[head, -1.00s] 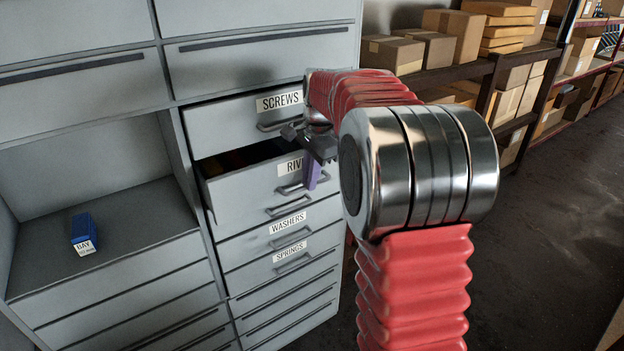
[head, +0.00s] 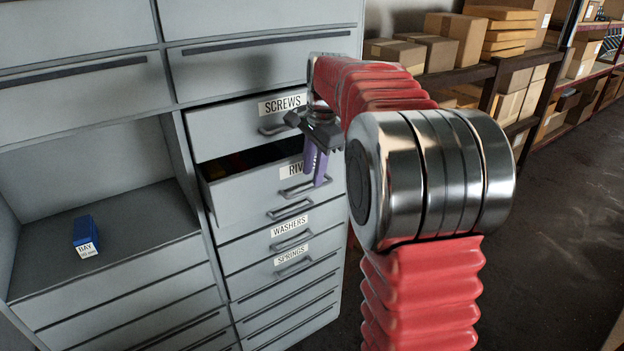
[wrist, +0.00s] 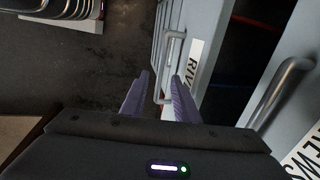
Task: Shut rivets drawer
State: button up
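The grey rivets drawer (head: 240,196) stands pulled out below the screws drawer, and its dark interior shows over its top edge. Its label, partly hidden by my gripper, reads "RIV", and a bar handle (head: 290,207) sits low on the front. In the wrist view, the rivets label (wrist: 195,62) and a handle (wrist: 168,65) lie just beyond the fingers. My gripper (head: 314,178) has purple fingers and hangs in front of the drawer's right part. In the wrist view, my gripper (wrist: 160,75) is open, its fingers apart with nothing held. I cannot tell whether it touches the handle.
The screws drawer (head: 225,128) is directly above, with its handle (wrist: 280,92) close by in the wrist view. The washers drawer (head: 250,247) and springs drawer (head: 250,275) are below. A blue box (head: 85,232) sits in the left bay. The floor to the right (head: 560,220) is clear.

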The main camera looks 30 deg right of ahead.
notch_tip(320, 180, up, 10)
jog(key=s, duration=0.1)
jog(key=shift+s+f, duration=0.25)
jog(key=shift+s, duration=0.15)
